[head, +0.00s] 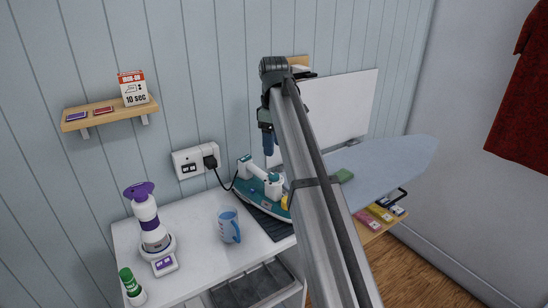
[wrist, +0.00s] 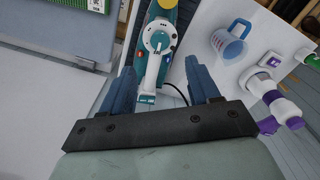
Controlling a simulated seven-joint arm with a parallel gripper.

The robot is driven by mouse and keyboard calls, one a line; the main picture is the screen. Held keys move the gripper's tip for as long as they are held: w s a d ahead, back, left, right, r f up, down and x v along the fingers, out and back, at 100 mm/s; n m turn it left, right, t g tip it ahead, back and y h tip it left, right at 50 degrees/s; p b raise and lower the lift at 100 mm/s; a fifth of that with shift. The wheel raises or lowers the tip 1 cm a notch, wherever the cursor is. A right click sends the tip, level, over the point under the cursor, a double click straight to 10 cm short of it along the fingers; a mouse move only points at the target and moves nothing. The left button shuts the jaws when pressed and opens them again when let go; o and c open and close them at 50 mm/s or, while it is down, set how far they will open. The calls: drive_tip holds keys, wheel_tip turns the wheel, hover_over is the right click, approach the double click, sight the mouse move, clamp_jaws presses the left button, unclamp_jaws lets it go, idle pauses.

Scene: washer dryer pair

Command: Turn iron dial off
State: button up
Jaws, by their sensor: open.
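The iron (head: 250,188) is teal and white and sits on a dark mat on the white counter. In the wrist view the iron (wrist: 167,12) is seen from above, with a round white dial (wrist: 159,42) on its body. The dial carries a pointer and small dark markings, too small to read. My gripper (head: 268,148) hangs above the iron in the head view. In the wrist view my gripper (wrist: 160,66) is open, with one blue finger on each side of the iron's white part and nothing held. Part of the iron is hidden behind my arm.
A blue measuring cup (head: 229,226) and a white-and-purple appliance (head: 148,222) stand left of the iron. A black plug (head: 210,162) with a cord runs from the wall socket. An ironing board (head: 395,160) is at right. A small shelf (head: 105,115) holds a card.

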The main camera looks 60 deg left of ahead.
drive_tip(key=shift+r, duration=1.95)
